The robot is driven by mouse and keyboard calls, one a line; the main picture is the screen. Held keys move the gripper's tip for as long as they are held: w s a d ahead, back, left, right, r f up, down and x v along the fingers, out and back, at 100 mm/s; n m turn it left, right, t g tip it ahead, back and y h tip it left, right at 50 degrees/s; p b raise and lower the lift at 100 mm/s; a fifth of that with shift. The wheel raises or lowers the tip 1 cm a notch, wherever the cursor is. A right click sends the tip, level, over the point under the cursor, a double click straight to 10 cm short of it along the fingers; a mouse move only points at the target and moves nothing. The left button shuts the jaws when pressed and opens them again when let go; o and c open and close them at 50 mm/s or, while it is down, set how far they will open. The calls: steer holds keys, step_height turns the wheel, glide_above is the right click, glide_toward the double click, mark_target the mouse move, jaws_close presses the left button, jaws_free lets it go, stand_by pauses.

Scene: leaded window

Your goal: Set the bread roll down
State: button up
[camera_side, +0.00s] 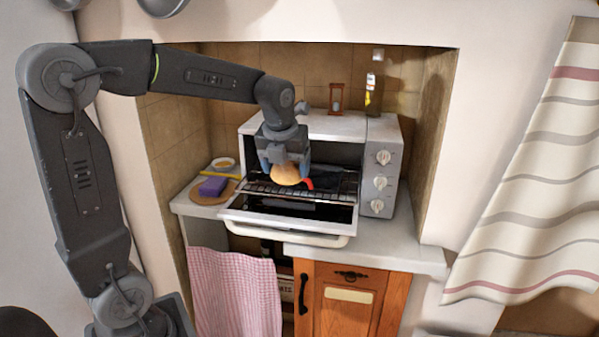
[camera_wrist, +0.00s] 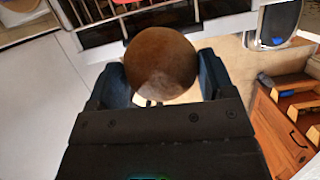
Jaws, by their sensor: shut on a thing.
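The bread roll (camera_side: 285,174) is round and golden brown. My gripper (camera_side: 285,165) is shut on it, with one finger on each side. In the side view the roll shows in front of the open toaster oven (camera_side: 345,126), over its wire rack (camera_side: 318,189) and lowered door (camera_side: 285,215). I cannot tell whether the roll touches the rack. In the wrist view the roll (camera_wrist: 161,64) fills the space between the two dark fingers of my gripper (camera_wrist: 160,85), and its underside is hidden.
A red object (camera_side: 309,184) lies at the rack beside the roll. A round board (camera_side: 208,195) with a purple block (camera_side: 212,186) is on the counter at left. A bottle (camera_side: 373,92) and an hourglass-like item (camera_side: 336,98) stand on the oven. A checked cloth (camera_side: 235,290) hangs below.

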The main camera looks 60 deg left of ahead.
steer(key=w+a, duration=0.3)
steer(key=w+a+f, duration=0.1)
steer(key=w+a, duration=0.4)
steer(key=a, duration=0.1)
steer(key=shift+w+f, duration=0.25)
steer(key=shift+w, duration=0.15)
steer(key=shift+f, duration=2.75)
steer(key=shift+f, duration=0.1)
steer(key=shift+f, duration=0.1)
steer(key=o, duration=0.9)
steer(key=shift+f, duration=0.15)
